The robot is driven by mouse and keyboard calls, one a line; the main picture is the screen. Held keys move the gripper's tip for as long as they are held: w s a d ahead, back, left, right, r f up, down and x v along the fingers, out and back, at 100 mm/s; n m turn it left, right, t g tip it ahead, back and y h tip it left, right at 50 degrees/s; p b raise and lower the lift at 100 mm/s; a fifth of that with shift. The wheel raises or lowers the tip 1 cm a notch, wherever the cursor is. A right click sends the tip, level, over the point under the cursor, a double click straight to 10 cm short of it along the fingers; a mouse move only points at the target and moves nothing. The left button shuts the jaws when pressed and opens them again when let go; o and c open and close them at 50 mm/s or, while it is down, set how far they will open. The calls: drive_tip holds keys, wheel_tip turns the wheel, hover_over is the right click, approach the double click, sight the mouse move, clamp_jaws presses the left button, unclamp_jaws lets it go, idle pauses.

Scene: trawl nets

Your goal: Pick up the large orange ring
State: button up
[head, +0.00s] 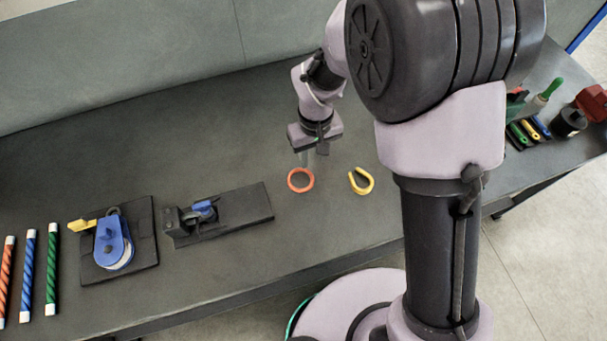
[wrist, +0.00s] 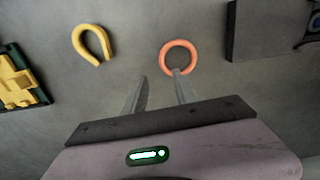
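The large orange ring (head: 290,187) lies flat on the dark bench, and it also shows in the wrist view (wrist: 163,55). My gripper (head: 314,161) is above the bench, close behind the ring in the head view. In the wrist view my gripper's two fingers (wrist: 160,84) are apart with nothing between them. The right finger's tip overlaps the lower edge of the ring in that view. I cannot tell whether it touches the ring.
A yellow hook (head: 369,184) lies right of the ring. A dark plate with a blue clamp (head: 245,212) and a blue pulley on another plate (head: 112,245) are to the left, with several striped rods (head: 28,275) beyond. Tools and brushes (head: 525,131) lie at the right.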

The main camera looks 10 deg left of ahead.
sight(311, 176)
drive_tip(key=shift+s+a+f, duration=0.1)
drive_tip(key=shift+s+f, duration=0.05)
drive_tip(key=shift+f, duration=0.4)
drive_tip(key=f, duration=0.1)
drive_tip(key=f+b, duration=0.1)
drive_tip(key=f, duration=0.1)
drive_tip(key=f+b, duration=0.1)
drive_tip(key=f, duration=0.1)
drive_tip(key=shift+s, duration=0.35)
clamp_jaws()
